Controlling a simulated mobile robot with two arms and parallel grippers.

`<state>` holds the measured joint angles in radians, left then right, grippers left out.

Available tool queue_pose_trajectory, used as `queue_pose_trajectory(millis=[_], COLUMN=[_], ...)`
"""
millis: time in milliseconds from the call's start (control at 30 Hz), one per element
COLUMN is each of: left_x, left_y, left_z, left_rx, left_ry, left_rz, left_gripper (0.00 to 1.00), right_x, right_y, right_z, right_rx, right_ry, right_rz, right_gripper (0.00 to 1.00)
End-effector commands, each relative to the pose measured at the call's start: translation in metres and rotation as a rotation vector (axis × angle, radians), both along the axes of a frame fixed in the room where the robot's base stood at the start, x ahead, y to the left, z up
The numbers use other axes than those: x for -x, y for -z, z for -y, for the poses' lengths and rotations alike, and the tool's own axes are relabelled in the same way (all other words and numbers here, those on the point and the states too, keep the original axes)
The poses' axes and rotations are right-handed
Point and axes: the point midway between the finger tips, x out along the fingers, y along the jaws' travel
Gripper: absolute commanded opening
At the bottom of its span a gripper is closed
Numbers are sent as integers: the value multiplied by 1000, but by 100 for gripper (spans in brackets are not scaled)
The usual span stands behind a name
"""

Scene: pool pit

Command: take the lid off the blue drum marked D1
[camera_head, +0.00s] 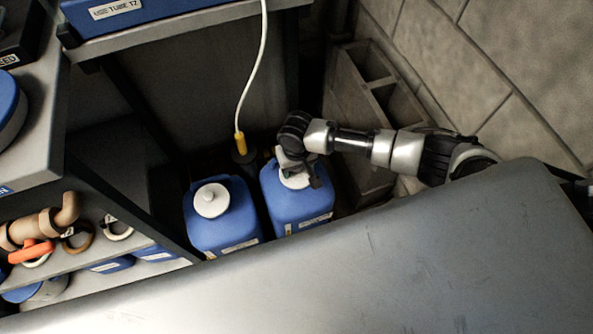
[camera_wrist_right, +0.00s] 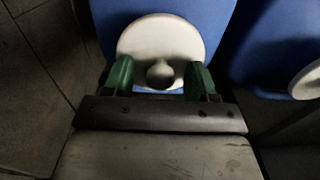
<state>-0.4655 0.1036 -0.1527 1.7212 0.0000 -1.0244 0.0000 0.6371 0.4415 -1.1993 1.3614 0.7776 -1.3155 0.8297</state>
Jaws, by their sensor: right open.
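Two blue drums stand side by side on the floor in the head view, the left drum (camera_head: 222,228) and the right drum (camera_head: 290,208). Their labels are too small to read, so I cannot tell which is D1. The left drum has a round white lid (camera_head: 211,200). My right gripper (camera_head: 299,178) is over the top of the right drum and hides much of its white lid. In the right wrist view, this lid (camera_wrist_right: 160,36) has a round knob (camera_wrist_right: 160,75). The open green fingers (camera_wrist_right: 160,80) stand on either side of the knob, apart from it. My left gripper is out of view.
A hollow grey block (camera_head: 350,130) stands by the tiled wall, right of the drums. A yellow-ended white cable (camera_head: 248,90) hangs behind them. Shelves with pipe fittings (camera_head: 45,222) are at left. A large grey surface (camera_head: 380,270) fills the front.

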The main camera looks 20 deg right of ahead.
Motion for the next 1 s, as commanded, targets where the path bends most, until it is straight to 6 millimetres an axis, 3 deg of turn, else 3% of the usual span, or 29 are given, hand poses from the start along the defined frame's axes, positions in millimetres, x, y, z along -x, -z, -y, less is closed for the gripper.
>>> queue_pose_trajectory(millis=[200, 533, 1000], left_x=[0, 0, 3], left_y=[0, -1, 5], left_z=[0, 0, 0], left_rx=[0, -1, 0], left_ry=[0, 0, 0], left_rz=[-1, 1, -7], left_gripper=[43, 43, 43], right_x=[0, 0, 0], right_y=[0, 0, -2], right_z=[0, 0, 0], right_rx=[0, 0, 0], right_ry=[-1, -1, -1], right_rz=[0, 0, 0], right_gripper=[56, 6, 5])
